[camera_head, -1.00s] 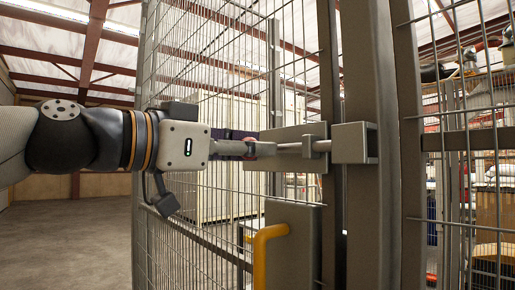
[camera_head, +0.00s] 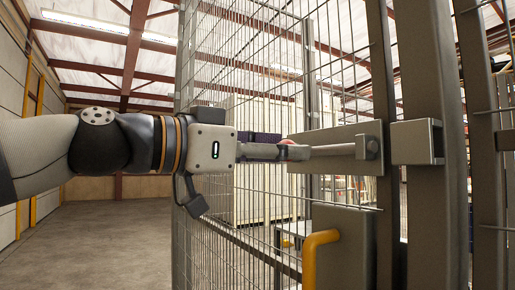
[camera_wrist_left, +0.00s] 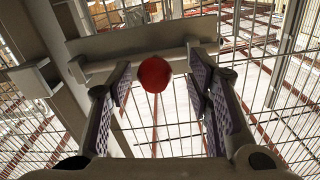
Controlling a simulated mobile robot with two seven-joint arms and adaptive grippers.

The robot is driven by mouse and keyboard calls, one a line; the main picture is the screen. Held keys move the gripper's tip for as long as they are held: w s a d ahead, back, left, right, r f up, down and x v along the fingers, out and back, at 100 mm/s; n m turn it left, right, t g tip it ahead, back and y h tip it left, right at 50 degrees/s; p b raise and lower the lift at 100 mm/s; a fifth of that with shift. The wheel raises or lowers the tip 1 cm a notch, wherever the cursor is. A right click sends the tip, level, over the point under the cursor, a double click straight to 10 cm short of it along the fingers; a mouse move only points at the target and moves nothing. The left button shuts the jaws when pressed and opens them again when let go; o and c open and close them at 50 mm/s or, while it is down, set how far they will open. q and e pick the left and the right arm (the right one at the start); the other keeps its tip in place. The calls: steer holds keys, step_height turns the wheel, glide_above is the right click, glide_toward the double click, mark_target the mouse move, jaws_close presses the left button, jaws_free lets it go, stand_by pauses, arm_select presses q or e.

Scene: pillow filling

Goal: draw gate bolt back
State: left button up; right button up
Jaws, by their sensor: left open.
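The bolt's grey rod (camera_head: 330,150) lies level on the gate's mounting plate (camera_head: 318,165) and runs into a small guide (camera_head: 368,147). No rod shows in the gap between the guide and the box-shaped keeper (camera_head: 415,141) on the post. The rod's red ball knob (camera_head: 290,143) is at its left end. In the wrist view, the knob (camera_wrist_left: 154,74) sits between the fingers of my open left gripper (camera_wrist_left: 160,85), with space on both sides. The left gripper (camera_head: 270,152) reaches the knob from the left. My right gripper is not in view.
A yellow handle (camera_head: 312,255) on a grey lock box (camera_head: 345,245) is below the bolt. Wire mesh (camera_head: 265,75) surrounds the plate, and steel posts (camera_head: 435,215) stand at right. Open concrete floor (camera_head: 100,240) lies at left.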

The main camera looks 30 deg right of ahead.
arm_select(q)
steer(key=a, duration=1)
steer(key=shift+s+a, duration=0.3)
steer(key=shift+s, duration=0.1)
